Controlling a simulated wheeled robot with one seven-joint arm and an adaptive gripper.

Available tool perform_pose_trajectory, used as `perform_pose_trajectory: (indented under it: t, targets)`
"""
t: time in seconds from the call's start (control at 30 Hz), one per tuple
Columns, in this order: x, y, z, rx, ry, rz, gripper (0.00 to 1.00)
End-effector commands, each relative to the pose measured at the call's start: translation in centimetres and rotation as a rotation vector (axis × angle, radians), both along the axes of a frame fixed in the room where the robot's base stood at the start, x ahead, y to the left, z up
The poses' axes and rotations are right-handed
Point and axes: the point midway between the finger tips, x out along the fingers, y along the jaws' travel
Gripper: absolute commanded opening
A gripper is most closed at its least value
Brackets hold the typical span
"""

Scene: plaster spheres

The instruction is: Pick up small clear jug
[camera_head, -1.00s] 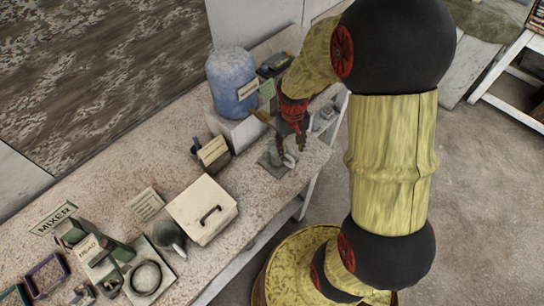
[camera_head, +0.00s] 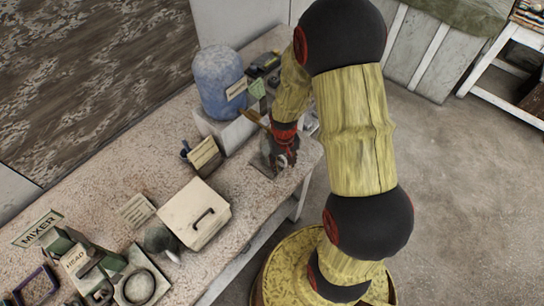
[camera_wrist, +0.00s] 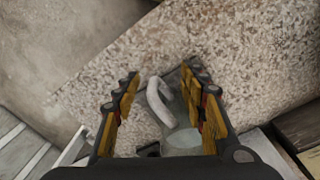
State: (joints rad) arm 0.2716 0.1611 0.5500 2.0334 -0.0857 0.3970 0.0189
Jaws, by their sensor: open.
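The small clear jug (camera_wrist: 180,130) is in the wrist view, low and right of centre between the two fingers of my gripper (camera_wrist: 161,72). Its pale handle (camera_wrist: 158,98) curves up and to the left of the body. The jug's body lies close to the right finger; I cannot tell whether they touch. The fingers are apart and the left one has a gap to the handle.
A large blue bottle (camera_head: 219,80) stands on a white block just behind my gripper. A dark holder with a card (camera_head: 205,157) and a cream box with a handle (camera_head: 195,213) stand to the left. The speckled table's (camera_head: 312,160) edge is close on the right.

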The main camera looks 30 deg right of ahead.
Motion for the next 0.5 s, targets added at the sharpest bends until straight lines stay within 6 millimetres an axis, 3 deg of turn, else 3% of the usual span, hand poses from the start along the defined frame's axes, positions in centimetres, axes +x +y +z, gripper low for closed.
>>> perform_pose_trajectory:
  t: [0.27, 0.5]
  targets:
    - [0.02, -0.03, -0.54, 0.000, -0.001, 0.000, 0.42]
    - [0.02, -0.03, -0.53, 0.000, -0.001, -0.001, 0.29]
